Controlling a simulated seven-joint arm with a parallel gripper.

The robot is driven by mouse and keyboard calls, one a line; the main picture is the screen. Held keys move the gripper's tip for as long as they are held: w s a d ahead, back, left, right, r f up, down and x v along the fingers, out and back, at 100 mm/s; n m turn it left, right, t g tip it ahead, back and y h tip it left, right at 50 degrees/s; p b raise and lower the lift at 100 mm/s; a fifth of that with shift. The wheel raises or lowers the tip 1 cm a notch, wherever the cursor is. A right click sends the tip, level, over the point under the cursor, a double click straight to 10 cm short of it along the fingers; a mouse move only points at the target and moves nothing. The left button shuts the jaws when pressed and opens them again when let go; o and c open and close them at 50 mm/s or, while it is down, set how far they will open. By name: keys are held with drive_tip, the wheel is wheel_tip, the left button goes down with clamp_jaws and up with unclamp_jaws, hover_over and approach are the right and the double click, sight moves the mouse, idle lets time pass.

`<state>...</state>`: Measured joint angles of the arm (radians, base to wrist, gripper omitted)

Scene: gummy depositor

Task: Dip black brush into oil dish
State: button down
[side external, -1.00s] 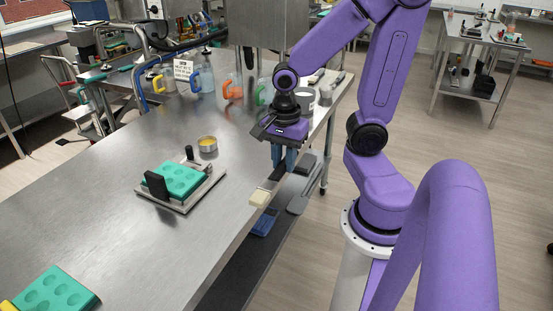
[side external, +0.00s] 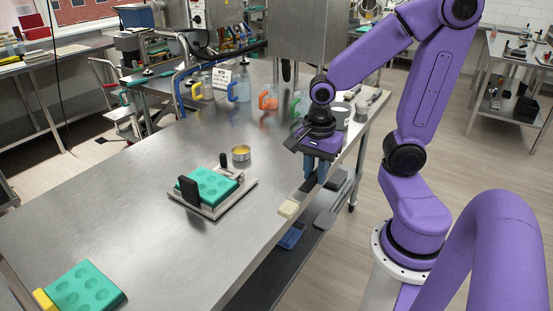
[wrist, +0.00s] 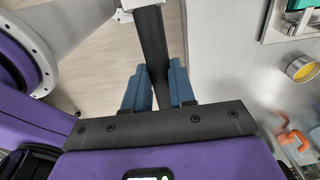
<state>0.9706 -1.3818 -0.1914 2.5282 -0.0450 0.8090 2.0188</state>
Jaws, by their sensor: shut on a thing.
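My gripper (side external: 315,178) points down at the right long edge of the steel table and is shut on the dark handle of the black brush (side external: 304,192). In the side view the brush's cream head (side external: 288,209) points to the lower left, by the table edge; its exact height is unclear. In the wrist view the black handle (wrist: 152,45) runs upward from between my blue fingers (wrist: 158,88). The oil dish (side external: 241,154), a small metal cup with yellow content, stands on the table left of my gripper, apart from the brush. It also shows in the wrist view (wrist: 302,69).
A teal mold (side external: 208,185) sits in a metal frame (side external: 232,200) with black uprights, close to the dish. Coloured-handled jugs (side external: 268,98) and a white tub (side external: 340,113) stand behind. Another teal mold (side external: 88,287) lies at lower left. Bare table lies between dish and brush.

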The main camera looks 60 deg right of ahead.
drive_tip(key=w+d+r+m+g+h, duration=0.1)
drive_tip(key=w+d+r+m+h, duration=0.25)
drive_tip(key=w, duration=0.65)
drive_tip(key=w+d+r+m+g+h, duration=0.1)
drive_tip(key=w+d+r+g+h, duration=0.1)
drive_tip(key=w+d+h, duration=0.6)
drive_tip(key=w+d+r+m+g+h, duration=0.15)
drive_tip(key=w+d, duration=0.25)
drive_tip(key=w, duration=0.8)
wheel_tip(320, 180, down, 8)
drive_tip(key=shift+w+m, duration=0.15)
drive_tip(key=shift+m, duration=0.25)
idle(0.3)
drive_tip(key=shift+s+d+r, duration=0.15)
drive_tip(key=shift+s+r, duration=0.1)
drive_tip(key=shift+r, duration=0.35)
drive_tip(key=shift+s+d+r, duration=0.15)
drive_tip(key=shift+s+r, duration=0.1)
drive_tip(key=shift+r, duration=0.35)
drive_tip(key=shift+s+d+r, duration=0.15)
drive_tip(key=shift+s+r, duration=0.1)
drive_tip(key=shift+r, duration=0.35)
drive_tip(key=shift+r, duration=0.1)
drive_tip(key=shift+r, duration=2.4)
